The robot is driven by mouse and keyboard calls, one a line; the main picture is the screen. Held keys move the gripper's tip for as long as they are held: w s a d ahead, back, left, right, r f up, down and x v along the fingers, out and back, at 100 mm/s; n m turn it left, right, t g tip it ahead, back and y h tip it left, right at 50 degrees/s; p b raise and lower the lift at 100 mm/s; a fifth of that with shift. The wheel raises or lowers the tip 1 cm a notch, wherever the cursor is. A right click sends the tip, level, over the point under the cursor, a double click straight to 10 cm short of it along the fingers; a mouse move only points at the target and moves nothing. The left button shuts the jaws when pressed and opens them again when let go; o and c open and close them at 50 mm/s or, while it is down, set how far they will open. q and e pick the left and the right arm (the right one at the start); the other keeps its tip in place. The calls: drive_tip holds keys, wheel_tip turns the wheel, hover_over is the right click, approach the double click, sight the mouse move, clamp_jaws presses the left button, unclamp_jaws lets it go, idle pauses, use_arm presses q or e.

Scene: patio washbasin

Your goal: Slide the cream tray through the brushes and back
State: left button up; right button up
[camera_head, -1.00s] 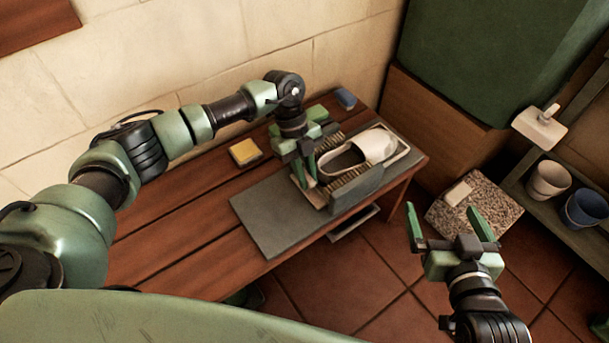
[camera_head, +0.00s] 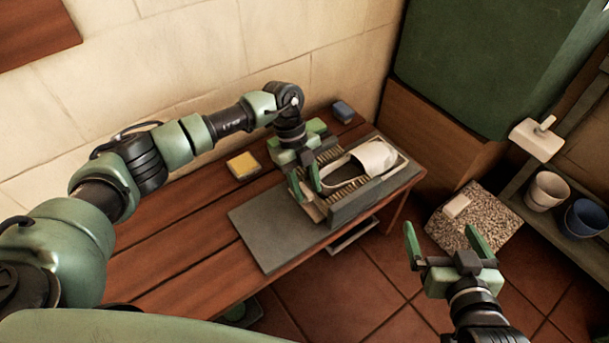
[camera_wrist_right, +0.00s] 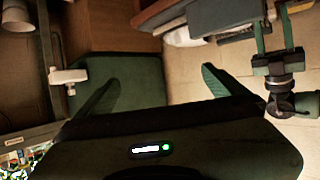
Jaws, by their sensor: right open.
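The cream tray (camera_head: 404,161) lies in the brush channel on the wooden bench and carries a white slipper-like shoe (camera_head: 377,156). Brown-bristled brushes (camera_head: 352,189) run along the channel beside it, behind a grey side wall (camera_head: 358,201). My left gripper (camera_head: 307,192) points down at the channel's left end, its fingers a little apart. Whether they grip the tray's near end is hidden. It also shows in the right wrist view (camera_wrist_right: 272,28). My right gripper (camera_head: 444,240) is open and empty, over the floor right of the bench; its fingers show in the right wrist view (camera_wrist_right: 160,85).
A grey mat (camera_head: 262,228) lies under the channel's left side. A yellow sponge (camera_head: 243,165) and a blue block (camera_head: 342,110) lie toward the wall. A pebbled slab (camera_head: 478,215) with a pale block (camera_head: 457,205) and a shelf with pots (camera_head: 547,190) stand right.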

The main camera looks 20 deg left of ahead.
use_arm(q)
drive_tip(key=p+v, duration=0.1)
drive_tip(key=v, duration=0.6)
use_arm(e)
drive_tip(key=s+d+f+g+h, duration=0.1)
drive_tip(key=s+d+f+g, duration=0.1)
drive_tip(key=s+f+g, duration=0.2)
wheel_tip(320, 180, down, 2)
drive_tip(key=shift+s+d+f+g, duration=0.15)
drive_tip(key=shift+s+g, duration=0.25)
drive_tip(key=shift+s, duration=0.5)
drive_tip(key=shift+w, duration=0.1)
